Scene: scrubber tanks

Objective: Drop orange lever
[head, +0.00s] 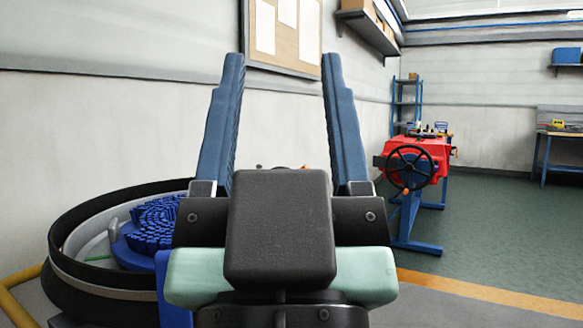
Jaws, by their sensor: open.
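My gripper (282,75) fills the middle of the head view. Its two blue fingers point up and stand wide apart, with nothing between them but the wall and a notice board behind. A small orange tip (305,167) shows just above the dark block of my gripper; I cannot tell if it is the orange lever, as my gripper hides what lies below it. A red machine (432,150) with a black handwheel (411,167) stands on a blue stand to the right, apart from my gripper. A small orange part shows below the handwheel.
A round black-rimmed tub (75,270) with a blue brush (155,222) is close at the left, beside a yellow rail (22,278). A blue shelf rack (406,100) and a workbench (560,150) stand at the back. Green floor (500,230) is clear at the right.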

